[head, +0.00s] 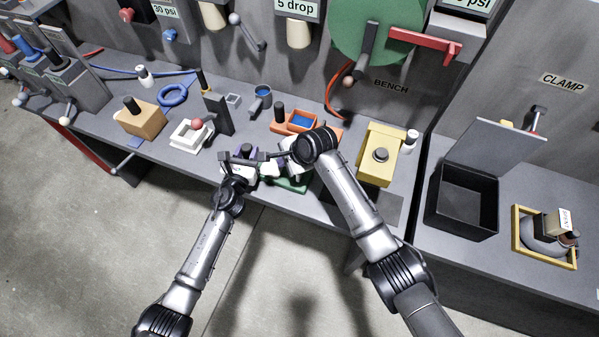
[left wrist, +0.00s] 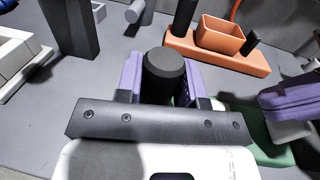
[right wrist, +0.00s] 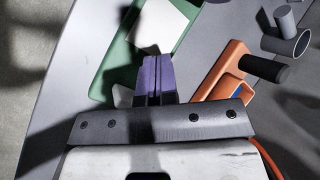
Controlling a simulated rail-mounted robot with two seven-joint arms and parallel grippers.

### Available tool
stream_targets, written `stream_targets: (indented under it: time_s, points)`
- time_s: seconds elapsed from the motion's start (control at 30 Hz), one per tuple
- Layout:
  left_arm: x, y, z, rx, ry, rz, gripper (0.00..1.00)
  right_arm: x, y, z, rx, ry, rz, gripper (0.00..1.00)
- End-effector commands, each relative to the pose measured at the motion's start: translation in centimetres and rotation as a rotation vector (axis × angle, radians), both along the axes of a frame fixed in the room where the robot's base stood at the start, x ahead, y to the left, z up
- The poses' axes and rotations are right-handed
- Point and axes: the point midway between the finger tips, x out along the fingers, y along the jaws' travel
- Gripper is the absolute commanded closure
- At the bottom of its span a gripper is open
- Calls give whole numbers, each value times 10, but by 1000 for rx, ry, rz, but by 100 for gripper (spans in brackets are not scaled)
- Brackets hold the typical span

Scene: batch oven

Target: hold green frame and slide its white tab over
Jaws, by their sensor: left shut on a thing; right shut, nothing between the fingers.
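The green frame (head: 292,185) lies at the bench's front edge, mostly hidden under my grippers in the head view. It also shows in the right wrist view (right wrist: 117,60), with its white tab (right wrist: 160,25) inside it. My left gripper (head: 246,152) is shut on a black upright post (left wrist: 166,72), held between its purple fingers. The post's base is hidden, so I cannot tell how it joins the frame. My right gripper (right wrist: 157,65) is shut and empty, its purple fingertips close to the tab's near edge. I cannot tell whether they touch it.
An orange tray block (head: 297,122) stands just behind the grippers, with a yellow block (head: 378,155) to the right. A white square frame (head: 190,135) and a dark upright plate (head: 217,114) stand to the left. A black open box (head: 465,205) is further right.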

Motion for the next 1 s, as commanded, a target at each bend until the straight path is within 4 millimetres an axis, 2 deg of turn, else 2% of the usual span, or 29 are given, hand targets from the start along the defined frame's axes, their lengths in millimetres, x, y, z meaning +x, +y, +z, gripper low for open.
stream_targets:
  time_s: [0.2, 0.4, 1.0]
  points:
    - [0, 0, -1, 0, 2, 1, 96, 0, 1, -20, 1, 2, 0, 100]
    - [0, 0, -1, 1, 2, 1, 96, 0, 1, -29, 1, 0, 0, 100]
    - [0, 0, -1, 1, 2, 1, 96, 0, 0, -32, 0, 0, 0, 100]
